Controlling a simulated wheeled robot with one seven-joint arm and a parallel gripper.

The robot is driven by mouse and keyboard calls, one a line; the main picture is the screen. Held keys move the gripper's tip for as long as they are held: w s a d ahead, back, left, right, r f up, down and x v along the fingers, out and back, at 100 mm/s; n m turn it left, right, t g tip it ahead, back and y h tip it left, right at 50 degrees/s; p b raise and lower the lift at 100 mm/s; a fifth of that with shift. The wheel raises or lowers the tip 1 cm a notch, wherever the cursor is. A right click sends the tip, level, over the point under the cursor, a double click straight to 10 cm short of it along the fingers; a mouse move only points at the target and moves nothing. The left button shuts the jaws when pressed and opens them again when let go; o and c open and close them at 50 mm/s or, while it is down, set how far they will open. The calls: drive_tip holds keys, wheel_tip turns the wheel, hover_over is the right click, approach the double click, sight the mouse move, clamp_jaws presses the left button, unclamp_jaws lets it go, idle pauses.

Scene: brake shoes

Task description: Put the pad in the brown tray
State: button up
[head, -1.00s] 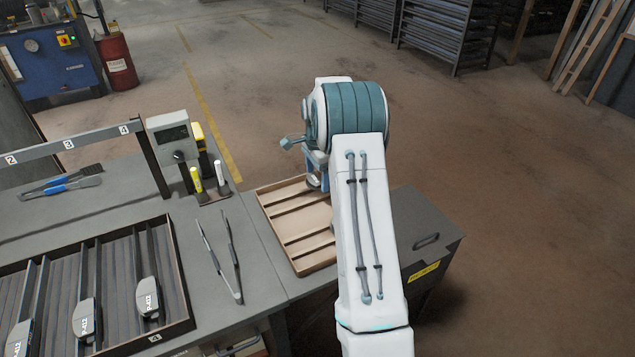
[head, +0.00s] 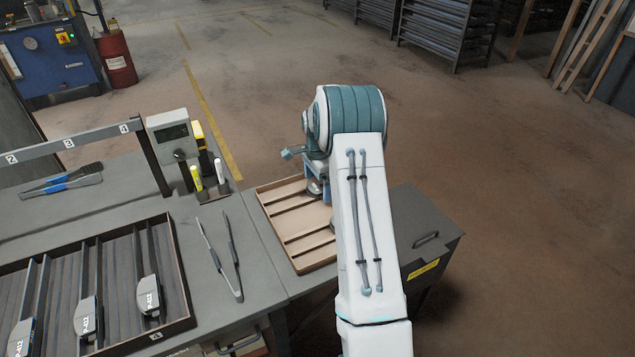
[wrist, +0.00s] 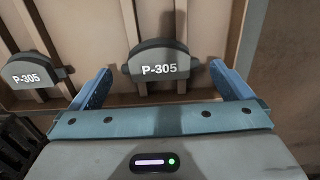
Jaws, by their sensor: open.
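The brown tray (head: 262,196) sits on the grey bench, its slots split by light strips; its floor also shows in the wrist view (wrist: 213,18). A dark grey pad marked P-305 (wrist: 158,65) lies at one of its slots, between my gripper's fingers. A second P-305 pad (wrist: 35,70) lies in the tray to its left. My gripper (wrist: 161,78) is open, its blue fingers spread to either side of the nearer pad with gaps visible. In the head view, my arm hides most of the gripper and part of the tray.
A dark rack (head: 186,300) with several P-412 pads stands at the lower left. Tongs (head: 222,262) lie between rack and tray. A grey display (head: 170,132) and upright markers (head: 196,180) stand behind. The grey cabinet top (head: 420,222) right of my arm is clear.

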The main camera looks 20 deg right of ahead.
sight(317, 186)
wheel_tip(317, 186, up, 11)
drive_tip(key=s+a+r+n, duration=0.4)
drive_tip(key=s+a+r, duration=0.2)
drive_tip(key=r, duration=0.1)
drive_tip(key=s+a+n+t, duration=0.1)
drive_tip(key=s+a+n, duration=0.3)
drive_tip(key=s, duration=0.5)
drive_tip(key=s+a+n+t, duration=0.1)
drive_tip(key=s+a+n, duration=0.3)
drive_tip(key=s, duration=0.5)
drive_tip(key=s+a+n+t, duration=0.1)
drive_tip(key=s+a+n, duration=0.3)
drive_tip(key=s, duration=0.6)
drive_tip(key=shift+a+r+n+b, duration=0.2)
drive_tip(key=shift+n+b, duration=0.25)
drive_tip(key=shift+n, duration=0.35)
drive_tip(key=shift+s+r, duration=0.1)
